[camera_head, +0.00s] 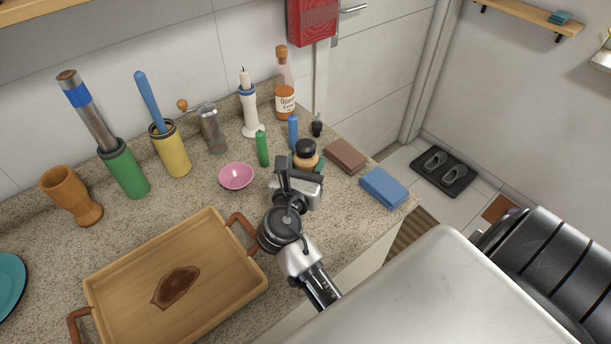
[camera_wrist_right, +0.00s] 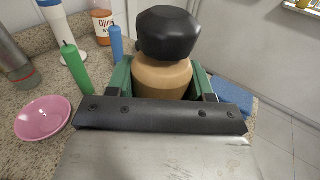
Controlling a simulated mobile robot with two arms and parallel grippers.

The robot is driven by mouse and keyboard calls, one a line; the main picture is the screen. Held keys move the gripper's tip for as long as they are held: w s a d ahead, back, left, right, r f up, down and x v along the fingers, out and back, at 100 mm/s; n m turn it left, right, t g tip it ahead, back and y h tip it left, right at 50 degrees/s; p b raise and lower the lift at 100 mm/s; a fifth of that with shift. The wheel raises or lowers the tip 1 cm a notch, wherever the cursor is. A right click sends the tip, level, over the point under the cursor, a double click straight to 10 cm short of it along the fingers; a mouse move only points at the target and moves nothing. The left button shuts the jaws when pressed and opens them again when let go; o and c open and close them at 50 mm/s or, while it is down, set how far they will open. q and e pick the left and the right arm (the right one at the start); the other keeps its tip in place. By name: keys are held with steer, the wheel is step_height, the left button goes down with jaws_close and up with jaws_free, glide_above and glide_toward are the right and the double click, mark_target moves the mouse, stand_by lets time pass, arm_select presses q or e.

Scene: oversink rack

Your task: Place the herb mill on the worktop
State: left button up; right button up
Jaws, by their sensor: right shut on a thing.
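The herb mill, which I take to be the tan jar with a black cap (camera_head: 305,149), is upright at my right gripper (camera_head: 306,165) in the head view. In the right wrist view the herb mill (camera_wrist_right: 165,72) stands between the green-lined fingers of the right gripper (camera_wrist_right: 163,82), which is shut on its body. Its lower part is hidden by the gripper. I cannot tell whether its base touches the speckled worktop (camera_head: 215,195). My left gripper is not in view.
A pink bowl (camera_head: 236,176), green candle (camera_head: 262,149), blue candle (camera_head: 293,132), brown sponge (camera_head: 345,156) and blue sponge (camera_head: 384,187) are nearby. A grey crank mill (camera_head: 212,129) and bottle (camera_head: 285,92) stand behind. A wooden tray (camera_head: 215,285) fills the front left.

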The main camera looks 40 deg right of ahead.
steer(key=shift+f, duration=2)
steer(key=shift+f, duration=0.1)
steer(key=o, duration=1)
steer(key=shift+o, duration=0.2)
